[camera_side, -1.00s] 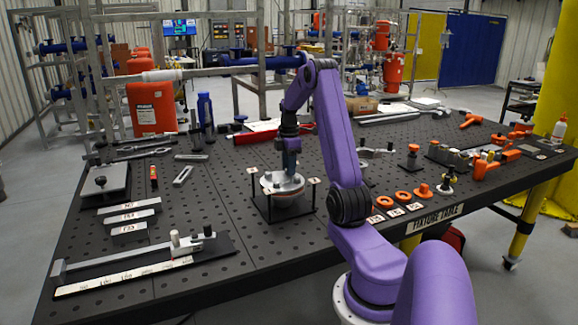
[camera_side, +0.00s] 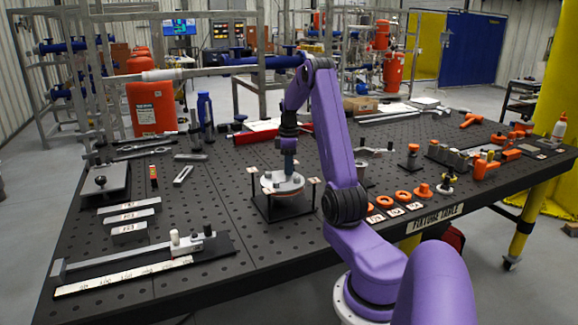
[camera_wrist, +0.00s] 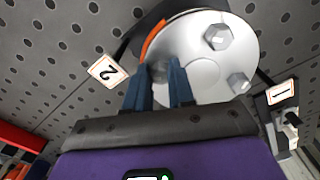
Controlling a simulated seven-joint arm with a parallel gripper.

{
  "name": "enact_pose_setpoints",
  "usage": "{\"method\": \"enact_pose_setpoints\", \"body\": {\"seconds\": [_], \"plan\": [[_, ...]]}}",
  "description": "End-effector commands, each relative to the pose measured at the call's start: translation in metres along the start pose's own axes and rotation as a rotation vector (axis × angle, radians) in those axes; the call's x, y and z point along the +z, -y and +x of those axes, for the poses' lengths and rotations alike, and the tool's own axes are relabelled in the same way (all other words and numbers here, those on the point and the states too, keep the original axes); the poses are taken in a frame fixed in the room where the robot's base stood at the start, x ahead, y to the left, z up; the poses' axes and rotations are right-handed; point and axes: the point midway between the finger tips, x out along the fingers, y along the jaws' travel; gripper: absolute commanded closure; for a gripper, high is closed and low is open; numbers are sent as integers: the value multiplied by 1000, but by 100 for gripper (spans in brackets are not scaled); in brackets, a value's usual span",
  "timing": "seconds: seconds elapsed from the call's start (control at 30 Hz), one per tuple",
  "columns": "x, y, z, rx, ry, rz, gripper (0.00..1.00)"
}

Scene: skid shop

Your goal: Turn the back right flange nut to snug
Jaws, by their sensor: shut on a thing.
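The round grey flange (camera_side: 284,186) sits on a black stand at the middle of the fixture table. In the wrist view the flange (camera_wrist: 208,75) shows two hex nuts in the open, one (camera_wrist: 217,37) at the top and one (camera_wrist: 239,82) at the right. An orange ring edge (camera_wrist: 152,42) shows at its left rim. My gripper (camera_side: 289,170) points down onto the flange top. In the wrist view its blue fingers (camera_wrist: 160,84) are shut on a flange nut (camera_wrist: 159,70), which is mostly hidden between them.
Label cards "2" (camera_wrist: 105,71) and "1" (camera_wrist: 281,92) stand close around the flange. Orange rings (camera_side: 404,195) lie to the right along the table's front edge. A long gauge (camera_side: 140,259) and grey blocks (camera_side: 130,215) lie to the left. The table between is clear.

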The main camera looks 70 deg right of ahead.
Motion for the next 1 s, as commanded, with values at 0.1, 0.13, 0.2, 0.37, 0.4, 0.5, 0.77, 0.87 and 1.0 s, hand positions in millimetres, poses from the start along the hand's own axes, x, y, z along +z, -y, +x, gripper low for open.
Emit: {"method": "enact_pose_setpoints", "body": {"seconds": [0.1,0.13,0.2,0.37,0.4,0.5,0.77,0.87,1.0], "plan": [[0,0,-2,3,0,-2,100],[0,0,-2,3,0,-2,100],[0,-1,-2,4,-1,-3,66],[0,0,-1,2,0,-4,66],[0,0,-1,2,0,-4,66],[0,0,-1,1,0,-8,66],[1,0,0,-2,2,-145,66],[2,-1,1,-4,3,-243,66],[2,-2,1,-4,3,-386,66]]}}
